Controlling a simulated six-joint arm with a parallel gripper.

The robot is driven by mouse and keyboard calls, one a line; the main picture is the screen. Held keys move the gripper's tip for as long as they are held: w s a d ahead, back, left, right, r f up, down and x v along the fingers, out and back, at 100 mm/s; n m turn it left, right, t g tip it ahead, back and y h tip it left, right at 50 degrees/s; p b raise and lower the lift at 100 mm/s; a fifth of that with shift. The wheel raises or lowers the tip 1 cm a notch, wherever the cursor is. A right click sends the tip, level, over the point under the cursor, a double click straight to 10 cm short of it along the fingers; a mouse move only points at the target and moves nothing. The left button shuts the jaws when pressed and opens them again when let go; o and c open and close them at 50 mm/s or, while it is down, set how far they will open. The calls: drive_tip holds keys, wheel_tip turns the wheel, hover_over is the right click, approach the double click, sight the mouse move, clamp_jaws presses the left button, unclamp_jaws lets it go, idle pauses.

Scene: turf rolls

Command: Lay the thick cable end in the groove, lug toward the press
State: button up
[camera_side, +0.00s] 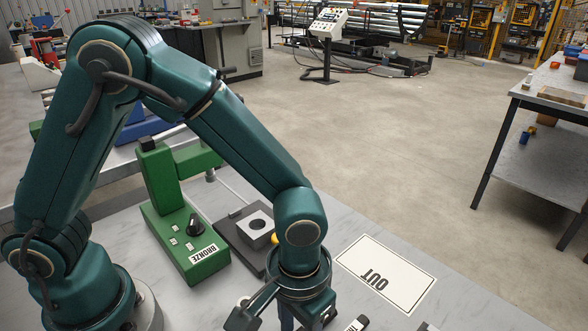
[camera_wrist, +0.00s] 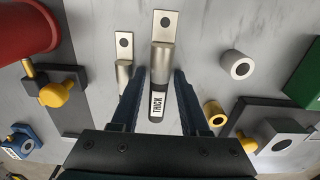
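The thick cable end (camera_wrist: 157,103) shows in the wrist view as a dark sleeve with a white THICK label. Its silver lug (camera_wrist: 164,27) is a flat holed tab on a round barrel, pointing up the picture. My gripper (camera_wrist: 159,76) is open, with one finger on each side of this cable end and a gap visible on the right. I cannot tell whether it touches. A thinner lug (camera_wrist: 124,45) lies just left, close to my left finger. The green press (camera_side: 185,240), marked BRONZE, stands left of my wrist in the side view. I cannot make out a groove.
A holed grey block (camera_side: 256,224) sits on a dark plate beside the press. A white OUT card (camera_side: 386,274) lies to the right. In the wrist view are a grey ring (camera_wrist: 238,65), a brass ring (camera_wrist: 214,112), a yellow knob (camera_wrist: 56,93) and a red cylinder (camera_wrist: 25,30).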

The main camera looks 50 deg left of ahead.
drive_tip(key=shift+r, duration=0.1)
wheel_tip(320, 180, up, 11)
drive_tip(key=s+a+r+t, duration=0.2)
drive_tip(key=a, duration=0.5)
drive_tip(key=s+a+r+t, duration=0.2)
drive_tip(key=a+t, duration=0.1)
drive_tip(key=a, duration=0.4)
drive_tip(key=shift+a+r, duration=0.2)
drive_tip(key=shift+r, duration=0.05)
drive_tip(key=shift+o, duration=0.2)
drive_tip(key=shift+s+a+f+t, duration=0.15)
drive_tip(key=shift+s+a+t, duration=0.05)
drive_tip(key=shift+a+t, duration=0.1)
